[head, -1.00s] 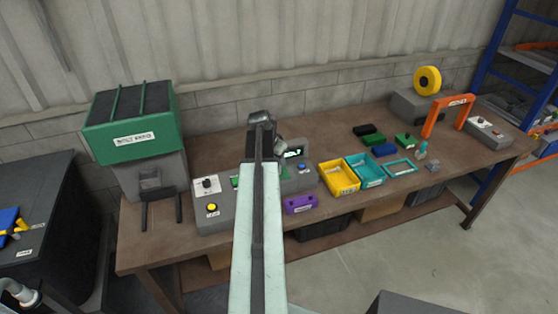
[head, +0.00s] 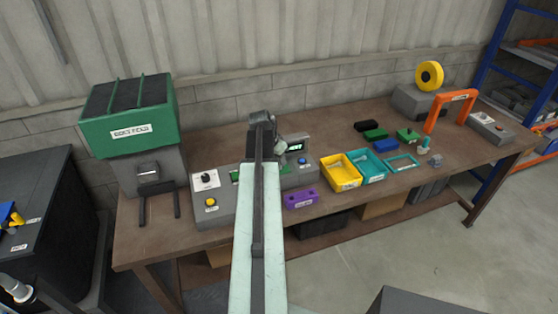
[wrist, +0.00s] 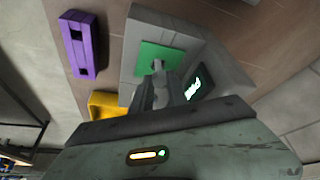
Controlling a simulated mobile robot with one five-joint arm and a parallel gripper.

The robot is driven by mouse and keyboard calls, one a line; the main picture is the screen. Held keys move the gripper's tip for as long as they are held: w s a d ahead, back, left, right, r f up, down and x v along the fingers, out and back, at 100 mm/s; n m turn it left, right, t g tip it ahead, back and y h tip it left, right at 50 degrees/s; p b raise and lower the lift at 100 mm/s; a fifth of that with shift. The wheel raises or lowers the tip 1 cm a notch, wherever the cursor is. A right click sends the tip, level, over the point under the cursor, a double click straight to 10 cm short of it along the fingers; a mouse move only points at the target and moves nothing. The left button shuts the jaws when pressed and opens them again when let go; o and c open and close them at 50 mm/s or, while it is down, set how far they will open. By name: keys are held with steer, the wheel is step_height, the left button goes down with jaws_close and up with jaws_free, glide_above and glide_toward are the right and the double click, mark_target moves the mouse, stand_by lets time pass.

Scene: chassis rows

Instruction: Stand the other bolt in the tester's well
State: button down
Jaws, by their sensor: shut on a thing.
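The grey tester (head: 294,177) has a small lit display (head: 295,146) and a blue button (head: 302,161), and stands behind and beside my arm in the head view. In the wrist view its green plate (wrist: 150,57) lies just past my gripper (wrist: 158,68), with the display (wrist: 199,82) to the right. My gripper is shut on a small grey piece, likely the bolt, of which little shows. The piece is over or at the green plate's edge; I cannot tell whether it touches. The well's opening is hidden from me.
A purple block (head: 300,200) with holes sits at the bench's front edge. Yellow (head: 342,185) and teal (head: 368,177) bins stand to its right. A green-topped hopper (head: 128,131) stands left, beside a grey control box (head: 204,196). An orange arch (head: 430,113) is far right.

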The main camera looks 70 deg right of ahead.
steer(key=c, duration=1.2)
jaws_free()
steer(key=p+v, duration=0.7)
steer(key=shift+r, duration=0.4)
steer(key=shift+a, duration=0.1)
steer(key=shift+c, duration=0.4)
